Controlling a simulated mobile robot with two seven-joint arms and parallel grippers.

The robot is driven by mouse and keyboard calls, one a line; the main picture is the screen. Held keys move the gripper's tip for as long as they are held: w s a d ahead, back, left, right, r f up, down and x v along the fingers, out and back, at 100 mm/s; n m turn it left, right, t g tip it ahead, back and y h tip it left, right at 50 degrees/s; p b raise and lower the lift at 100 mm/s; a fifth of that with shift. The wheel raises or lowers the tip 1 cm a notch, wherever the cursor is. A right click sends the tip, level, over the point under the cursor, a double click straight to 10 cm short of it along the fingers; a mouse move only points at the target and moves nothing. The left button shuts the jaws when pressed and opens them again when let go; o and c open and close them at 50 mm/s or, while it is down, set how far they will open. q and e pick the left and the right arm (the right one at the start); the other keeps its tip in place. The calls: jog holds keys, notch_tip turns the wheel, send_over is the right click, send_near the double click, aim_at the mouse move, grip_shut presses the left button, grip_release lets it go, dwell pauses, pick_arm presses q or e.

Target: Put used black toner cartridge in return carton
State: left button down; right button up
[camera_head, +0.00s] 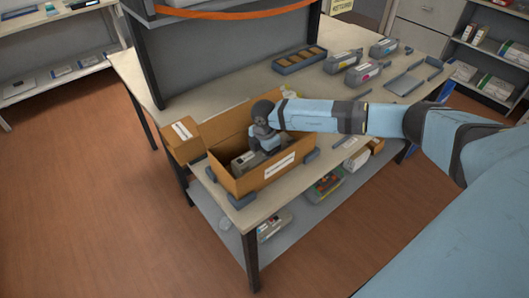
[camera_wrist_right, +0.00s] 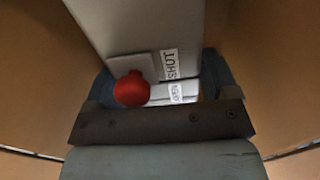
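The open brown return carton (camera_head: 235,185) stands at the table's front left corner, with a white label on its front wall. A grey toner cartridge (camera_head: 243,161) is inside the carton, partly hidden by its walls and my right gripper. In the right wrist view the cartridge (camera_wrist_right: 135,28) has a red knob and labels reading SHUT and OPEN. My right gripper (camera_head: 262,150) reaches down into the carton. Its fingers (camera_wrist_right: 157,88) lie along both sides of the cartridge and appear closed on it. Whether the cartridge touches the carton floor is hidden. My left gripper is out of view.
Cartridges with yellow (camera_head: 384,47), cyan (camera_head: 343,62) and magenta (camera_head: 362,73) marks stand farther back. A dark tray (camera_head: 299,60) lies behind. A shelf post (camera_head: 145,65) rises left of the carton; bins sit below.

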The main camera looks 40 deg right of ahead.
jog(key=shift+o, duration=0.9)
jog(key=shift+r, duration=0.1)
jog(key=shift+r, duration=0.2)
notch_tip(320, 180, up, 12)
jog(key=shift+b, duration=0.45)
jog(key=shift+f, duration=0.15)
